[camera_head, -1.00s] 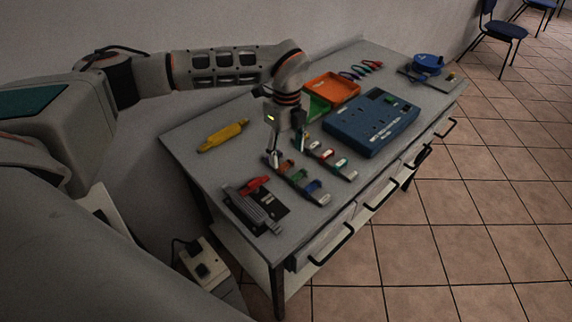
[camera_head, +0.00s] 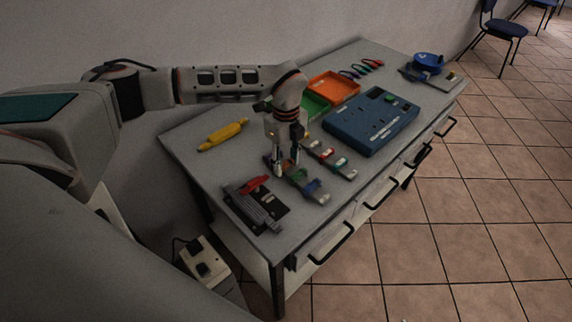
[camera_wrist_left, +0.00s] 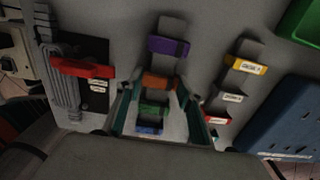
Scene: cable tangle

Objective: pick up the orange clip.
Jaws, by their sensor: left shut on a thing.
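The orange clip (camera_wrist_left: 158,82) sits on a grey rail between a purple clip (camera_wrist_left: 169,46) and a green clip (camera_wrist_left: 153,109), with a blue clip (camera_wrist_left: 149,127) beyond the green one in the left wrist view. My left gripper (camera_wrist_left: 159,85) has a finger on each side of the orange clip and is shut on it. In the head view my left gripper (camera_head: 286,166) is down at the rail and hides most of the orange clip. The green clip (camera_head: 299,174) and blue clip (camera_head: 313,186) show beside it. My right gripper is not in view.
A second rail with yellow (camera_wrist_left: 249,66), white and red clips stands close by. A black plate with a red-handled tool (camera_head: 254,184) lies at the near end. A blue case (camera_head: 372,122), orange tray (camera_head: 333,87) and yellow tool (camera_head: 222,135) are also on the table.

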